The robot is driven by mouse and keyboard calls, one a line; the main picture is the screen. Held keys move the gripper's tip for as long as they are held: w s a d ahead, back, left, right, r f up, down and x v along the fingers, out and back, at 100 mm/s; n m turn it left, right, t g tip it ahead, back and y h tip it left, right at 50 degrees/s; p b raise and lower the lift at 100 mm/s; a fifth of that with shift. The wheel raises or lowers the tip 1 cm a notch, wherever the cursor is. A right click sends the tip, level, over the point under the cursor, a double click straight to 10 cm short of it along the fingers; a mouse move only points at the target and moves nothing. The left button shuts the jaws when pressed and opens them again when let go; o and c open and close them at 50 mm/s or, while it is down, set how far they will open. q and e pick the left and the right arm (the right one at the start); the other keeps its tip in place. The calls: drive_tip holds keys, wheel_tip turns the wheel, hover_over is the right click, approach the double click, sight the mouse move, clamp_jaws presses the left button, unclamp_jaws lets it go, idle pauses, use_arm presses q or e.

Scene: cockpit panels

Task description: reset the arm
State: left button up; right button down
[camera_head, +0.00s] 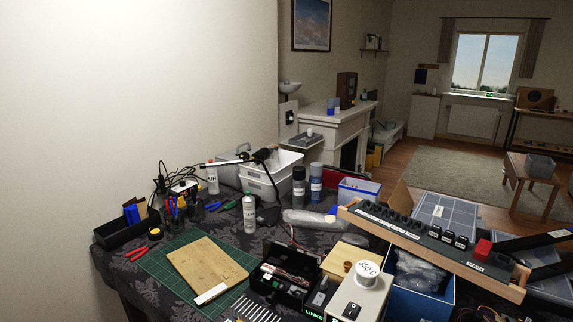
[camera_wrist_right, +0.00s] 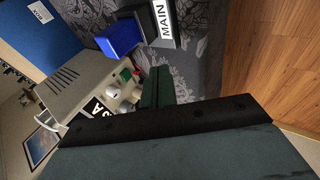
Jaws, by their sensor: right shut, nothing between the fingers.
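The right arm's gripper (camera_wrist_right: 157,84) shows in the right wrist view as dark green fingers together, with nothing between them. In the head view, dark bars (camera_head: 535,241) come in from the right edge beside the switch panel; I cannot tell for certain that they are my right gripper. The switch panel (camera_head: 415,238) is a long wood-edged board with several black switches and a red one (camera_head: 483,249) near its right end. My left arm and gripper are not in view.
The table is crowded. A green cutting mat (camera_head: 160,265) with a wooden board (camera_head: 207,268) lies left. A white box with a round knob (camera_head: 366,275) stands at front centre, near a blue bin (camera_head: 410,302). The right wrist view shows a MAIN label (camera_wrist_right: 163,23) beside a blue block (camera_wrist_right: 119,36).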

drive_tip(key=s+d+r+m+g+y, duration=0.1)
drive_tip(key=s+d+r+m, duration=0.15)
drive_tip(key=s+r, duration=0.2)
drive_tip(key=s+d+r+m+g, duration=0.2)
drive_tip(key=s+r+m, duration=0.15)
drive_tip(key=s, duration=0.25)
drive_tip(key=s+d+r+m+g+y, duration=0.1)
drive_tip(key=s+d+r+m, duration=0.2)
drive_tip(key=s+m, duration=0.15)
wheel_tip(320, 180, down, 26)
drive_tip(key=s+n+g+b, duration=0.1)
drive_tip(key=s+b, duration=0.1)
drive_tip(key=s+d+f+g+b, duration=0.1)
drive_tip(key=s+d+f+b, duration=0.1)
drive_tip(key=s+f, duration=1.4)
drive_tip(key=shift+d+f, duration=0.15)
drive_tip(key=shift+f, duration=0.7)
